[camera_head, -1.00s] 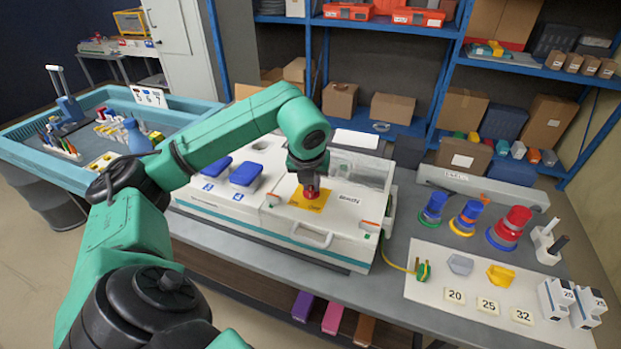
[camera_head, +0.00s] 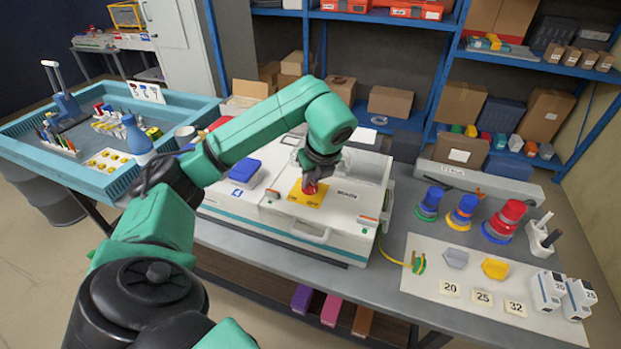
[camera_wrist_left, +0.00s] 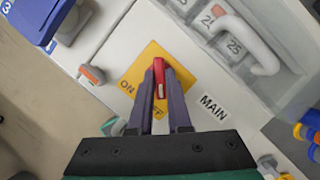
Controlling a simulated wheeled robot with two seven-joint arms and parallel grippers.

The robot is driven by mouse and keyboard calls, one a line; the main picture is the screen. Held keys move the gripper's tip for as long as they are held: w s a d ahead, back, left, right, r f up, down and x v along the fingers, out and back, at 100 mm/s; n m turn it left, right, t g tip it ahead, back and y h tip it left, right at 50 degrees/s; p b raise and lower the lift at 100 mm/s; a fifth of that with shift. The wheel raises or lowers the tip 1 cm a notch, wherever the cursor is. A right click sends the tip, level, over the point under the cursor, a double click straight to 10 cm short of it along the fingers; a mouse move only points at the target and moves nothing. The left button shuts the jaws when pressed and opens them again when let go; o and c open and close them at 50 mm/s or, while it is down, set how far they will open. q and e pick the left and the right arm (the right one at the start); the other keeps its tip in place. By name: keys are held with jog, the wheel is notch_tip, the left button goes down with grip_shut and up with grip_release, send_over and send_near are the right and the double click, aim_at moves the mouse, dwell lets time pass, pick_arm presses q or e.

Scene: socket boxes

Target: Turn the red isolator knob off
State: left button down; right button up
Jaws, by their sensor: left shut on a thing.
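The red isolator knob (camera_head: 310,187) sits on a yellow plate (camera_head: 303,198) on top of the white socket box (camera_head: 262,210). In the left wrist view the red knob (camera_wrist_left: 159,78) shows between the two dark fingers of my left gripper (camera_wrist_left: 160,75), which are shut on it. The yellow plate (camera_wrist_left: 150,55) carries the word ON at its left; a second word is partly hidden by the fingers. The word MAIN (camera_wrist_left: 213,107) is printed beside the plate. In the head view my left gripper (camera_head: 314,180) reaches down onto the knob. My right gripper is not in view.
A blue socket cover (camera_head: 244,171) is on the box's left part, and a white handle (camera_head: 311,235) is at its front. A clear-lidded part with breakers (camera_wrist_left: 235,45) is beside the knob.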

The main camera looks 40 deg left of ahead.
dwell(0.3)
pick_arm(q)
jog(key=c, duration=0.9)
grip_release()
jog(key=shift+o, duration=0.2)
jog(key=shift+r, duration=0.1)
jog(key=shift+d+r, duration=0.15)
jog(key=shift+r, duration=0.15)
jog(key=p+v, duration=0.7)
jog(key=v, duration=0.6)
jog(key=shift+r+p, duration=0.4)
jog(key=shift+d, duration=0.1)
